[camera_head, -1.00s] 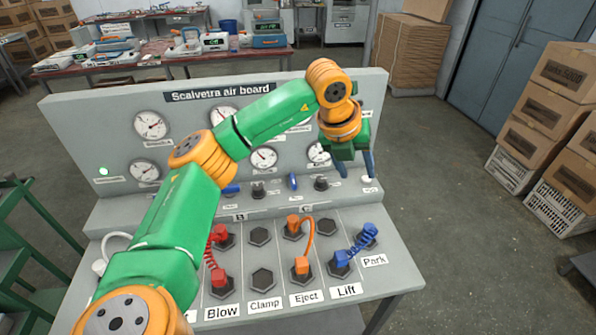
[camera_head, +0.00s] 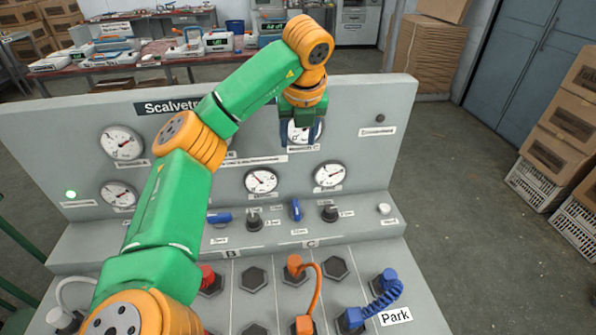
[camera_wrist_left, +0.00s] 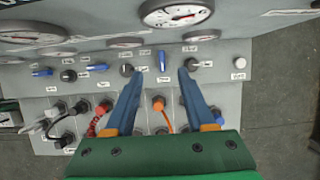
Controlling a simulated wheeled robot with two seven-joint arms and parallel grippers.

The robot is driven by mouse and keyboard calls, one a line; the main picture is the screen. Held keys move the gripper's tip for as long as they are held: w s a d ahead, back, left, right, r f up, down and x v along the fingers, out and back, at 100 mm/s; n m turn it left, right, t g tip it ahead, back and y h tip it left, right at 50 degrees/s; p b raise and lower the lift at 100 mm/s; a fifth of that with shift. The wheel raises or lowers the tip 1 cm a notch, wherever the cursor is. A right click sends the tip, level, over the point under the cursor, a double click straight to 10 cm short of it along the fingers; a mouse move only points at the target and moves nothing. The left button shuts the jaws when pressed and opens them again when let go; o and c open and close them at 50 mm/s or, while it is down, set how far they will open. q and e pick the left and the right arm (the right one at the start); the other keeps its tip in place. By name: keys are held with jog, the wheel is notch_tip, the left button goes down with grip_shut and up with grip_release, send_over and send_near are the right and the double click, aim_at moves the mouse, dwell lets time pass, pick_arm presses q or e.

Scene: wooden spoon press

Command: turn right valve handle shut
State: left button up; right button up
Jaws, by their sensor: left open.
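The right valve handle (camera_head: 296,210) is a small blue lever on the board's lower ledge, pointing up and down in the head view. It also shows in the left wrist view (camera_wrist_left: 162,60), lengthwise between my fingertips in the picture. My left gripper (camera_head: 298,138) is open and empty, fingers pointing down in front of a gauge, above the handle in the picture and apart from it. Its two blue fingers (camera_wrist_left: 161,72) are spread wide in the wrist view. Another blue handle (camera_head: 219,217) lies sideways further left. My right gripper is out of view.
Black knobs (camera_head: 254,219) and (camera_head: 329,212) flank the right handle closely. A white button (camera_head: 384,208) is at the ledge's right end. Gauges (camera_head: 262,180) stand on the panel behind. Below are hexagonal sockets with an orange hose (camera_head: 318,285) and a blue coiled hose (camera_head: 384,296).

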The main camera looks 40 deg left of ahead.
pick_arm(q)
jog(key=b, duration=1.7)
send_near(296, 208)
jog(key=f, duration=0.2)
jog(key=shift+w+a+f, duration=0.25)
jog(key=shift+w+f, duration=0.05)
jog(key=shift+f, duration=0.15)
jog(key=x, duration=0.5)
jog(key=shift+w+a+f+p, duration=0.1)
jog(key=shift+a+f+p, duration=0.1)
jog(key=shift+p, duration=0.15)
jog(key=shift+d, duration=0.1)
grip_shut()
